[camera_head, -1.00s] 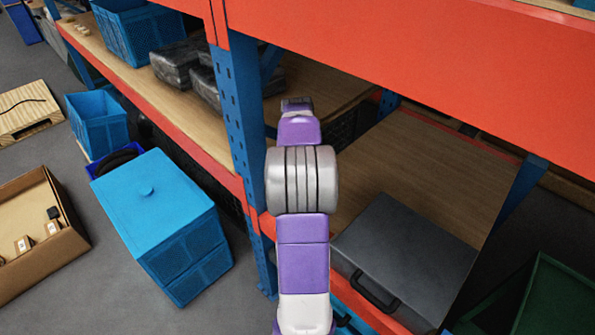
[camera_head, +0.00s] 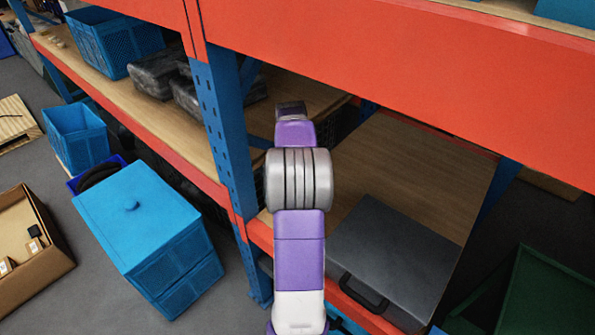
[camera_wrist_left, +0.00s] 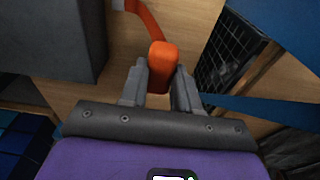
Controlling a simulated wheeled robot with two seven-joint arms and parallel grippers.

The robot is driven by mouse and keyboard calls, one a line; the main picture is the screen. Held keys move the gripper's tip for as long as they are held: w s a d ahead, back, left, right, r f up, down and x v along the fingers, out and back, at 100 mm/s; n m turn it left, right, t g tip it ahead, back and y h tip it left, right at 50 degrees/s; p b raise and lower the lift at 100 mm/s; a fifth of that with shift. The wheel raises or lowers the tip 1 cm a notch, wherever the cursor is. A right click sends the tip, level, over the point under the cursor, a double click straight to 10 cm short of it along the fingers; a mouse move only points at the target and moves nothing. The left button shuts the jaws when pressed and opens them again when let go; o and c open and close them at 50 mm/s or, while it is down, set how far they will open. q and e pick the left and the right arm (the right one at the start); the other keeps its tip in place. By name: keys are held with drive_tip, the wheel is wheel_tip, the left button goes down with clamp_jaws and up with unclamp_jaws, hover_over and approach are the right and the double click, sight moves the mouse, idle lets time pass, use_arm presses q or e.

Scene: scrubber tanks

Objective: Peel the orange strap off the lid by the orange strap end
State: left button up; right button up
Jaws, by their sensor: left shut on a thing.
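In the left wrist view, the orange strap end (camera_wrist_left: 162,55) is a thick orange tab between the fingertips of my left gripper (camera_wrist_left: 161,76), which is shut on it. The orange strap (camera_wrist_left: 148,22) curves from the tab up and left to the top edge, near the corner of a dark grey case. I cannot tell which surface is the lid, nor where the strap is stuck down. In the head view, my purple and grey arm reaches into the shelf and its gripper is hidden. My right gripper is not in view.
The grey case (camera_head: 392,258) with a black handle sits on the wooden shelf, right of my arm. A blue upright (camera_head: 222,130) stands just left, and a red beam (camera_head: 420,75) runs above. A dark mesh crate (camera_wrist_left: 225,52) is close to the gripper's right.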

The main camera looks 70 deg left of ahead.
use_arm(q)
drive_tip(key=shift+f, duration=0.1)
drive_tip(key=shift+f+b, duration=9.45)
drive_tip(key=shift+f, duration=2.65)
drive_tip(key=o, duration=1.5)
wheel_tip(320, 180, up, 8)
drive_tip(key=p, duration=0.7)
drive_tip(key=shift+r, duration=0.25)
